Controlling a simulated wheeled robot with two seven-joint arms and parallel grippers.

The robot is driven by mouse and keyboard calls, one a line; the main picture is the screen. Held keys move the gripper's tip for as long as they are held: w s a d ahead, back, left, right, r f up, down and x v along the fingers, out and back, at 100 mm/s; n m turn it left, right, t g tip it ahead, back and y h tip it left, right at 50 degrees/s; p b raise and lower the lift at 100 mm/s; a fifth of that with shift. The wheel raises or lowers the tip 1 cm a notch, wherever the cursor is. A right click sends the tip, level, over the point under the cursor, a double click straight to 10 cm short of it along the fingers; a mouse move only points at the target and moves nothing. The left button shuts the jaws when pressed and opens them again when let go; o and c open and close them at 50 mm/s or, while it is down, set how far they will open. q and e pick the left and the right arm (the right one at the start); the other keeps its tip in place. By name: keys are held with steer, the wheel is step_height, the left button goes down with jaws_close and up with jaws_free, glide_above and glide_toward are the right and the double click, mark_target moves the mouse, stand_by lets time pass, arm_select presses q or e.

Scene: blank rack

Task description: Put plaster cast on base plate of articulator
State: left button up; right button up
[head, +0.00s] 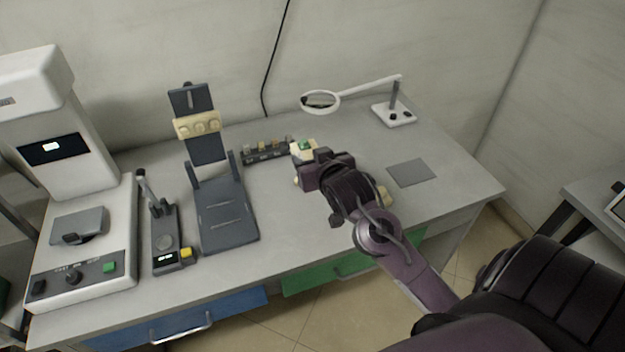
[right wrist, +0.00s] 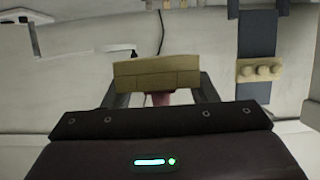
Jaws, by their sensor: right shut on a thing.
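The dark grey articulator (head: 226,208) stands open on the bench, its upper arm raised at the back. A cream cast with rounded bumps (head: 198,125) is on that raised arm and also shows in the right wrist view (right wrist: 261,70). The flat base plate (head: 228,227) is bare. My right gripper (head: 302,176) is to the right of the articulator. In the right wrist view it is shut on a tan plaster cast (right wrist: 157,74) between its two fingers. In the head view the gripper mostly hides this cast. My left gripper is not in view.
A white machine (head: 85,230) and a small dark device with a lever (head: 166,240) stand left of the articulator. A dark rack (head: 265,153) with small pieces is behind. A ring magnifier (head: 321,102) stands at the back. A grey mat (head: 411,173) lies to the right.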

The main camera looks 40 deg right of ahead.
steer(key=shift+r, duration=1.05)
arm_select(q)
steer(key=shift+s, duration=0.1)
arm_select(e)
steer(key=s+a+n+y, duration=0.2)
steer(key=s+a, duration=0.3)
steer(key=a, duration=0.8)
steer(key=shift+a+f+n+y, duration=0.3)
steer(key=shift+n+y, duration=0.1)
steer(key=shift+y, duration=0.2)
